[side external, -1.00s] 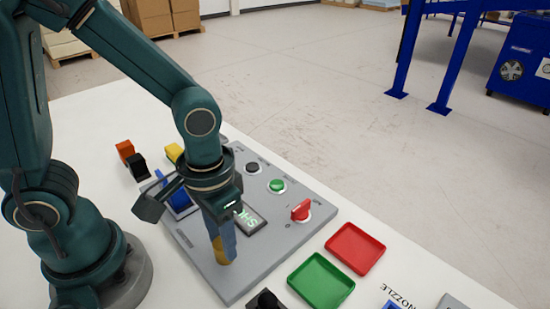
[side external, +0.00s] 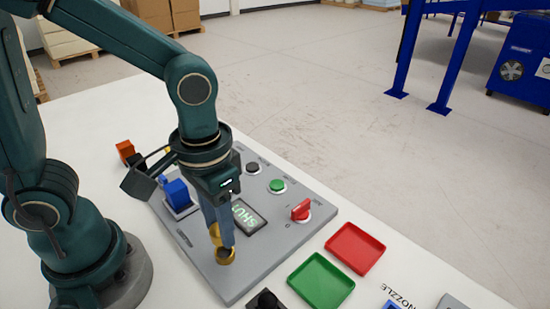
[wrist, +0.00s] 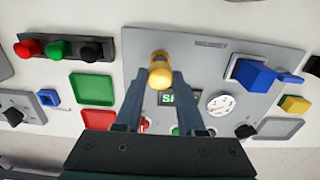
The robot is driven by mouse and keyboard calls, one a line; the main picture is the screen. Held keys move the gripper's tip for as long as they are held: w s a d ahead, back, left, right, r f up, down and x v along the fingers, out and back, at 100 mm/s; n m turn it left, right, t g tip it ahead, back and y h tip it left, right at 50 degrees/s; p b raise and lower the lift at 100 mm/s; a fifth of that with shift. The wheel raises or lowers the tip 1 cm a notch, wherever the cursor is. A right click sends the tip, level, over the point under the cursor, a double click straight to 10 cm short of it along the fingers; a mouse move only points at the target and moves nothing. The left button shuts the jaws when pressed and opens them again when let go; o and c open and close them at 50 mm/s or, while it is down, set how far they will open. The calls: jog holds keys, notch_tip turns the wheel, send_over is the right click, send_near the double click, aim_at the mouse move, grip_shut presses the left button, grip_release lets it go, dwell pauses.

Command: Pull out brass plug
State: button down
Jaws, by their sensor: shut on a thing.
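The brass plug (side external: 215,235) is between the fingertips of my gripper (side external: 219,240), which is shut on it. A brass ring socket (side external: 226,257) with a dark opening sits in the grey panel (side external: 262,270). The plug appears lifted clear and slightly to the left of the socket in the side view. In the wrist view, the plug (wrist: 160,77) lies between the two fingertips (wrist: 160,80), with the socket (wrist: 159,56) just beyond it. The fingers hide part of the plug.
The panel carries a lit display (side external: 248,217), a red knob (side external: 301,210), a green button (side external: 277,186), a black button (side external: 252,168) and a blue block (side external: 177,194). A red tray (side external: 355,248) and a green tray (side external: 320,280) lie right of the panel.

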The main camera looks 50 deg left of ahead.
jog(key=shift+r, duration=1.25)
